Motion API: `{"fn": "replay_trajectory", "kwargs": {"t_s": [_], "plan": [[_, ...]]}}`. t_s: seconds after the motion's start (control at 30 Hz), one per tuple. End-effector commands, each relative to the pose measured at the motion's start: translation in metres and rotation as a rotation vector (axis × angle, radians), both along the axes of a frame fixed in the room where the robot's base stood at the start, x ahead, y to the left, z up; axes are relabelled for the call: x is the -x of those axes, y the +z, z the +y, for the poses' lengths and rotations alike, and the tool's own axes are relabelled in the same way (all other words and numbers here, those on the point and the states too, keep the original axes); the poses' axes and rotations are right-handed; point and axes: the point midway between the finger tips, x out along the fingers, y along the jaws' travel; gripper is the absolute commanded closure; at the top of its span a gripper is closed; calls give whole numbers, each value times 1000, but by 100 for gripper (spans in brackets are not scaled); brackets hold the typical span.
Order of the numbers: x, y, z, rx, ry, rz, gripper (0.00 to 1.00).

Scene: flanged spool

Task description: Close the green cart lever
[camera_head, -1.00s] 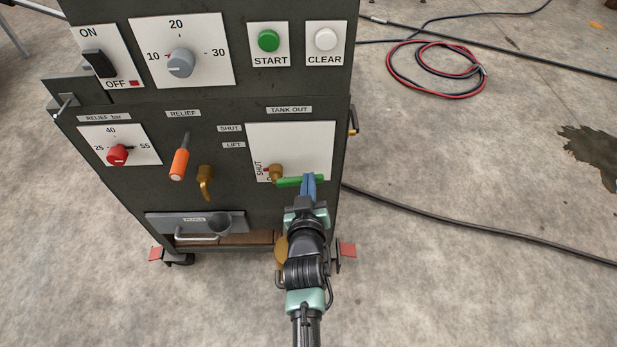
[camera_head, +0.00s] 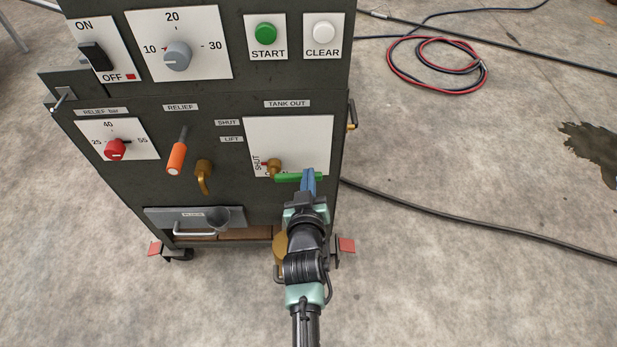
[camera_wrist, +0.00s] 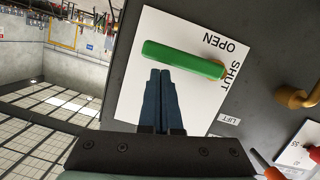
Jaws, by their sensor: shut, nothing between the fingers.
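The green lever (camera_head: 290,177) sits on the white TANK OUT plate (camera_head: 312,132) of the dark cart. It lies about level in the head view, running right from its brass valve (camera_head: 273,165). In the wrist view the green lever (camera_wrist: 184,59) crosses the plate beside the printed words OPEN and SHUT, with its brass pivot end toward SHUT. My gripper (camera_head: 309,174) is shut and empty at the lever's free half. In the wrist view its blue fingertips (camera_wrist: 160,73) are together right beside the lever's long edge; I cannot tell whether they touch it.
An orange-handled RELIEF lever (camera_head: 176,158) and a brass hook (camera_head: 204,177) are to the left on the panel. A red knob (camera_head: 115,150) is farther left. A drawer (camera_head: 190,220) is below. A black cable (camera_head: 450,215) crosses the open floor to the right.

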Motion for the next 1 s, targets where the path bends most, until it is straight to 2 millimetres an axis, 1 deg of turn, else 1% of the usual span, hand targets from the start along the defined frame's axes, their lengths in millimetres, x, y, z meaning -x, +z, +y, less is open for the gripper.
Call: {"fn": "replay_trajectory", "kwargs": {"t_s": [0.03,0.23,0.27,0.4,0.6,0.7,0.8,1.0], "plan": [[-2,10,1,0,0,-2,100],[-9,47,2,-1,0,-2,100],[2,41,2,-1,0,3,100],[31,46,2,0,0,3,100],[65,54,2,-1,-1,2,100],[77,57,2,-1,0,1,100],[85,58,2,0,0,1,100],[89,60,2,0,0,0,100]]}}
